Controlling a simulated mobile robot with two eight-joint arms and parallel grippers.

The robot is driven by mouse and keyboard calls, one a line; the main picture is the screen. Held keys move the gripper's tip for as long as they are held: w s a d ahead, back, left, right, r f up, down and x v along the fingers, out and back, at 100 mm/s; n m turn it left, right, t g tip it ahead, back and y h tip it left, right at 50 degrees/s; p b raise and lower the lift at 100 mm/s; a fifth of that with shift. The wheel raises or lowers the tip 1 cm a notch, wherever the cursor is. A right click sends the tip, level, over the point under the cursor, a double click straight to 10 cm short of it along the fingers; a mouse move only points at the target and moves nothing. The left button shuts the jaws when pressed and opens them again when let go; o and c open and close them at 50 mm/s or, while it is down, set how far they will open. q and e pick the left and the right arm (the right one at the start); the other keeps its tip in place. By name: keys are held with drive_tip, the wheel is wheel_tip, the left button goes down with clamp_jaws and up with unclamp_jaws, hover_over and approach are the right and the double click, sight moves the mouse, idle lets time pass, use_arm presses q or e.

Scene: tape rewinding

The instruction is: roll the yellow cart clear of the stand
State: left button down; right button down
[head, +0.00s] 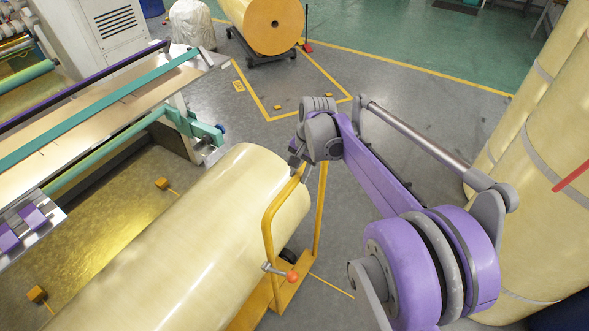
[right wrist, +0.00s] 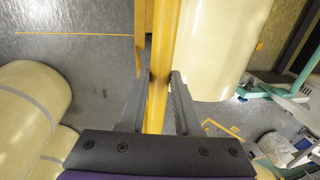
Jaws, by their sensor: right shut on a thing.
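The yellow cart (head: 267,235) is at the lower middle of the head view, with an upright tubular handle, a low base and a dark wheel. A large cream roll (head: 190,225) lies along its left side; whether the cart bears it is hidden. My right gripper (head: 297,165) is at the top of the handle. In the right wrist view, the yellow handle bar (right wrist: 159,75) runs between the fingers of my right gripper (right wrist: 160,92), which is shut on it. A machine stand with teal fittings (head: 188,122) is left of the roll's far end. My left gripper is out of view.
Tall cream rolls (head: 545,170) stand close on the right. A lever with an orange knob (head: 292,276) sticks out by the cart handle. Another roll (head: 265,22) rests on a dark dolly at the back. Grey floor (head: 400,120) is open beyond the cart.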

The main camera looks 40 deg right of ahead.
drive_tip(key=shift+s+d, duration=0.3)
drive_tip(key=shift+s, duration=0.4)
drive_tip(key=shift+s+d, duration=0.3)
drive_tip(key=shift+s, duration=0.45)
drive_tip(key=shift+s+d, duration=0.3)
drive_tip(key=shift+s, duration=0.4)
drive_tip(key=c, duration=1)
unclamp_jaws()
drive_tip(key=o, duration=0.4)
drive_tip(key=shift+w+a, duration=0.15)
drive_tip(key=shift+w, duration=0.2)
drive_tip(key=shift+s, duration=0.1)
drive_tip(key=shift+s+r, duration=0.1)
drive_tip(key=r, duration=0.3)
drive_tip(key=s+r, duration=0.1)
drive_tip(key=r, duration=0.3)
drive_tip(key=s+d+r+p, duration=0.1)
drive_tip(key=r, duration=0.2)
drive_tip(key=shift+r, duration=0.15)
